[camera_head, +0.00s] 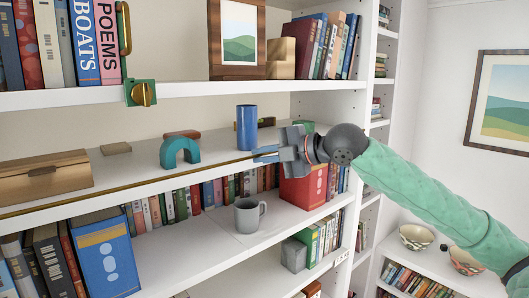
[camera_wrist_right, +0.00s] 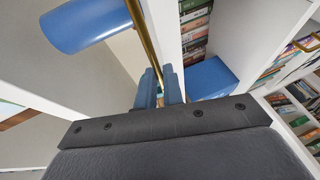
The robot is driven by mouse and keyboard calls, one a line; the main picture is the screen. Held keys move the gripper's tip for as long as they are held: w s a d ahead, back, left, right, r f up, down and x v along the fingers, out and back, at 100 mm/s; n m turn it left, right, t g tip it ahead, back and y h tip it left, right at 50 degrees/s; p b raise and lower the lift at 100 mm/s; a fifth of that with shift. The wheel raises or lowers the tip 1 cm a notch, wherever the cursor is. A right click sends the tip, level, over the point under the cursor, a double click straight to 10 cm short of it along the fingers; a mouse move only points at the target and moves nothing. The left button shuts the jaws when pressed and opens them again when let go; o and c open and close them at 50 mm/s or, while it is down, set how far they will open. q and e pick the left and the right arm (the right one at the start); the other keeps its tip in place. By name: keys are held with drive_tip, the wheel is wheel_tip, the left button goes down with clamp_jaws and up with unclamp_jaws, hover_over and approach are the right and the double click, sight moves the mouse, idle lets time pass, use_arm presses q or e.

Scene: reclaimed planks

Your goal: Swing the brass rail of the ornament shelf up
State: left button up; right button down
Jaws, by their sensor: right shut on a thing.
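The brass rail (camera_head: 130,186) is a thin rod running along the front edge of the ornament shelf (camera_head: 110,195), low near the board. My right gripper (camera_head: 264,154) is shut on the rail near its right end, with the arm coming in from the right. In the right wrist view the rail (camera_wrist_right: 143,35) runs down between the blue fingertips (camera_wrist_right: 160,88). On the shelf behind the rail stand a blue cylinder (camera_head: 247,128), a teal arch (camera_head: 180,152) and a wooden box (camera_head: 45,177). A green plate with a brass knob (camera_head: 141,93) sits on the upper shelf's edge. My left gripper is not in view.
The upper shelf (camera_head: 200,92) lies above the rail and holds books and a framed picture (camera_head: 238,38). Below are a grey mug (camera_head: 249,215), a red box (camera_head: 303,187) and rows of books. A white upright (camera_head: 362,60) stands close to my right arm.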

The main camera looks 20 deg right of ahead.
drive_tip(key=g+h, duration=0.1)
drive_tip(key=w+r+m+g+h, duration=0.1)
drive_tip(key=g, duration=0.1)
drive_tip(key=shift+w+a+r, duration=0.15)
drive_tip(key=shift+a+r, duration=0.1)
drive_tip(key=shift+r, duration=0.05)
drive_tip(key=shift+w+a+r+m+g+h, duration=0.15)
drive_tip(key=shift+w+m+g+h, duration=0.25)
drive_tip(key=shift+g, duration=0.8)
drive_tip(key=shift+w+h, duration=0.15)
drive_tip(key=shift+h, duration=0.15)
drive_tip(key=c, duration=1.5)
unclamp_jaws()
